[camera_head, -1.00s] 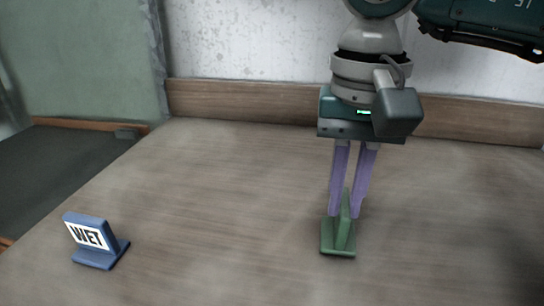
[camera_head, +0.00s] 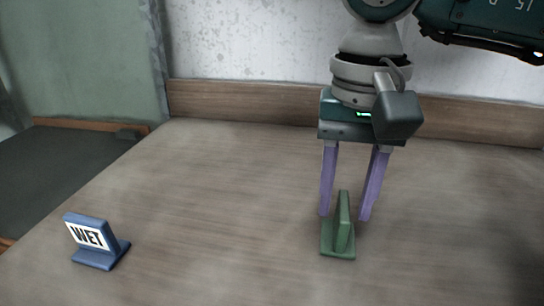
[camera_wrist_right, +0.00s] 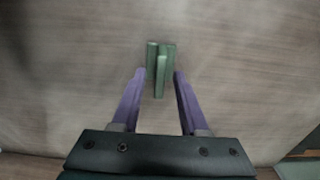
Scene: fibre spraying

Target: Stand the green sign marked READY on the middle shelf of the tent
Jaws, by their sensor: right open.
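The green sign (camera_head: 342,222) stands upright on the wooden table, seen nearly edge-on, so its lettering is hidden. It also shows in the right wrist view (camera_wrist_right: 161,66). My right gripper (camera_head: 345,217) is open, pointing down, with one purple finger on each side of the sign's upright plate. Gaps show between the fingers and the plate in both views. In the right wrist view the sign lies between and just beyond the fingertips (camera_wrist_right: 158,74). My left gripper is not in view. The tent's middle shelf is not in view.
A blue sign marked WET (camera_head: 94,240) stands at the left front of the table (camera_head: 220,210). A wooden board (camera_head: 240,100) runs along the back edge. A dark surface (camera_head: 60,165) lies beyond the table's left edge. The table between the signs is clear.

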